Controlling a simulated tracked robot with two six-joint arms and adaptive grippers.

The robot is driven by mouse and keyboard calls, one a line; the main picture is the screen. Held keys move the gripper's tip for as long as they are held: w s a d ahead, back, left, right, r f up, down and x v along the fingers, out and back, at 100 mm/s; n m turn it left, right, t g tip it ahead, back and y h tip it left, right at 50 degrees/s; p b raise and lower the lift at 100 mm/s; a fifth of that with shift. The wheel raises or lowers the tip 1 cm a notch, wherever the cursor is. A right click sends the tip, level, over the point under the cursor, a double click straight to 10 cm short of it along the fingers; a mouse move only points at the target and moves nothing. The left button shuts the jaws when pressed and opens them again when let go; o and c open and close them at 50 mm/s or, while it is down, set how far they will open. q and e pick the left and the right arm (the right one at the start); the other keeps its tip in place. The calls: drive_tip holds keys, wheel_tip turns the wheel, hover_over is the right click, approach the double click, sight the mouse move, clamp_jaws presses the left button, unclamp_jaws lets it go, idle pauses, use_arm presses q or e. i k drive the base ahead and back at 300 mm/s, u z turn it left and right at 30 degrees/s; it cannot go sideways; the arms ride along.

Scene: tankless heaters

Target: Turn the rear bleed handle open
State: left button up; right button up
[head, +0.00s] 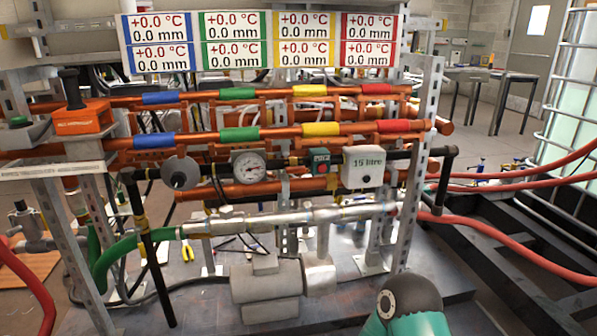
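I cannot tell for sure which part is the rear bleed handle. A black upright handle (72,88) stands on the orange box (83,118) at the left end of the rack. A green knob (18,122) sits on a grey box beside it. Copper pipes (350,128) with coloured bands run across the rack, one behind another. A metal pipe (290,219) with fittings runs lower down in front. Neither gripper shows; only a teal and dark part of my arm is in view at the bottom right of centre.
A round gauge (249,167), a green-and-red switch box (321,161) and a white box (362,168) sit mid-rack. A grey motor (266,288) stands below. Red hoses (500,240) cross the right side. A steel post (416,165) bounds the rack's right end.

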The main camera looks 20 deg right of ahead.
sight(295, 168)
drive_tip(key=z, duration=0.05)
drive_tip(key=i, duration=1)
drive_tip(key=u, duration=0.1)
